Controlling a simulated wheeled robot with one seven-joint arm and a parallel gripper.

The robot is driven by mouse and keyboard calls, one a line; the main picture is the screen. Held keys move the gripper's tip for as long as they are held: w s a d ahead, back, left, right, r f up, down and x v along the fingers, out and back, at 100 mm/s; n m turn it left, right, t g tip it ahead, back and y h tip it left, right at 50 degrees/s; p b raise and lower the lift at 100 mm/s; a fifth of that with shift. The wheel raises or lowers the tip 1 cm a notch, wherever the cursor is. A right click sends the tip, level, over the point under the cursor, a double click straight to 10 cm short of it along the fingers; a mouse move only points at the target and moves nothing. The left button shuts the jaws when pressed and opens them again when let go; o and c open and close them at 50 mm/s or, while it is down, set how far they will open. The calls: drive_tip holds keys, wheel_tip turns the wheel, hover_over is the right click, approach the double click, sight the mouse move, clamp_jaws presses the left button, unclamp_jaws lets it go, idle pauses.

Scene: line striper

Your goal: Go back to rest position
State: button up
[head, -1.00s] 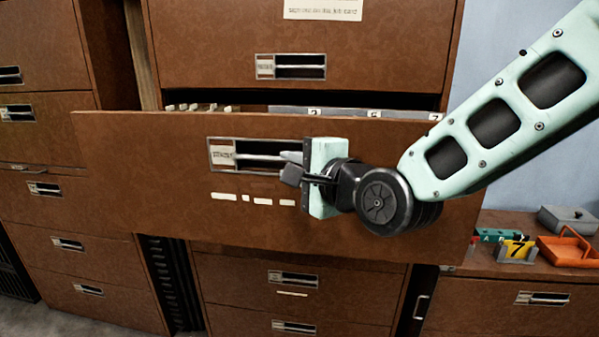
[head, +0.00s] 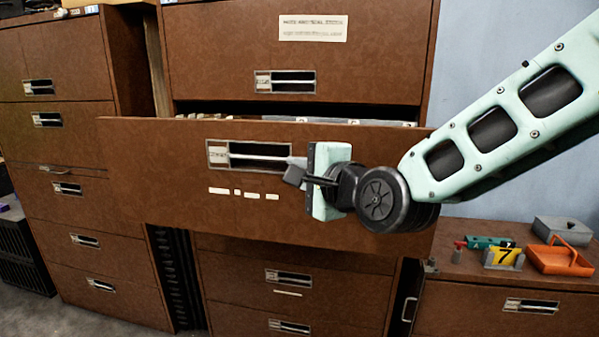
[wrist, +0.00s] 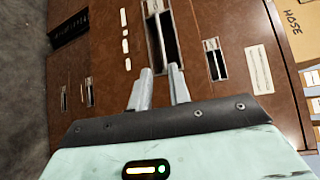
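A brown cabinet drawer (head: 170,185) stands pulled out in the middle of the head view, with file tabs showing behind its front. Its metal-framed handle (head: 248,154) also shows in the wrist view (wrist: 160,40), ahead of the fingers. My gripper (head: 290,172) is in front of the drawer, near the right end of the handle in the picture.
Closed cabinets (head: 70,135) stand at the left. A low cabinet (head: 500,300) at the right bears an orange tray (head: 560,260), a grey box (head: 563,231) and a yellow number 7 marker (head: 503,257). Grey floor (head: 100,322) shows at the lower left.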

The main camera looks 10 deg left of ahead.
drive_tip(key=s+d+f+n+g+h, duration=0.65)
drive_tip(key=s+d+f+n, duration=0.4)
drive_tip(key=s, duration=0.35)
drive_tip(key=s+d+f+n+g+h, duration=0.2)
drive_tip(key=s+d+n, duration=0.2)
drive_tip(key=s+d, duration=0.3)
drive_tip(key=s+d+f+n+g+h, duration=0.2)
drive_tip(key=s+d+n+g, duration=0.1)
drive_tip(key=s+d, duration=0.3)
drive_tip(key=shift+s+d+f+n, duration=0.25)
drive_tip(key=shift+s+d+n, duration=0.1)
drive_tip(key=shift+s+n, duration=0.2)
drive_tip(key=shift+w, duration=0.15)
